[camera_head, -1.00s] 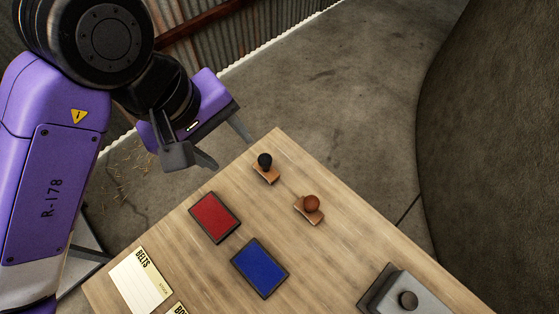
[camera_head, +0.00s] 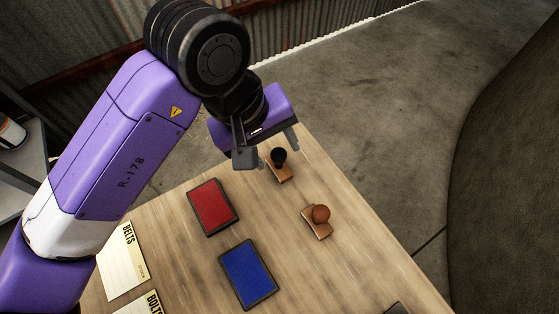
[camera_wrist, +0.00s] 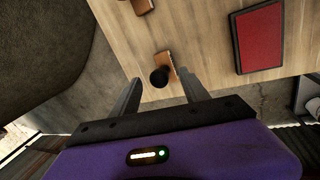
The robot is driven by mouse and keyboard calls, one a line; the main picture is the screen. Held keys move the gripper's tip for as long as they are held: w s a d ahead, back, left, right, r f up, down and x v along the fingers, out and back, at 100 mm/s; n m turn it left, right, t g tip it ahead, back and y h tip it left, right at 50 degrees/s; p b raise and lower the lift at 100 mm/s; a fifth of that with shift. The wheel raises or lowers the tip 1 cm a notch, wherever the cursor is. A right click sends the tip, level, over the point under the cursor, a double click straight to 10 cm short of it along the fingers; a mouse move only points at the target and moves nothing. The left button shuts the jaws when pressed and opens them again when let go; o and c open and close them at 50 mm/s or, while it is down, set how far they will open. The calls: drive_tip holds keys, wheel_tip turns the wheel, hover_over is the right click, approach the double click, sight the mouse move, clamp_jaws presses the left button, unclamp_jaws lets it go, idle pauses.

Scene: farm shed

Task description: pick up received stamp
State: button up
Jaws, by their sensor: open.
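Two wooden stamps stand on the table; I cannot read which one is the received stamp. One has a black knob, the black-knobbed stamp (camera_head: 279,158), near the table's far edge. The other, the brown-knobbed stamp (camera_head: 319,216), stands nearer the camera. My gripper (camera_head: 278,147) is open and empty, above the black-knobbed stamp in the head view. In the wrist view the black-knobbed stamp (camera_wrist: 160,76) shows between and beyond the open fingertips of my gripper (camera_wrist: 162,84), apart from them. The brown-knobbed stamp is partly in view at the top (camera_wrist: 142,5).
A red ink pad (camera_head: 213,207) and a blue ink pad (camera_head: 248,274) lie on the wooden table (camera_head: 180,245). Cards marked BELTS (camera_head: 122,262) and BOLTS (camera_head: 146,304) lie at the left. A dark object's edge (camera_head: 397,309) shows at the bottom right. Bare tabletop surrounds the stamps.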

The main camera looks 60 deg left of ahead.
sight(277, 154)
drive_tip(key=shift+x, duration=1.6)
clamp_jaws()
drive_tip(key=shift+r, duration=0.2)
wheel_tip(277, 154, up, 20)
drive_tip(key=p, duration=0.1)
drive_tip(key=shift+f, duration=0.1)
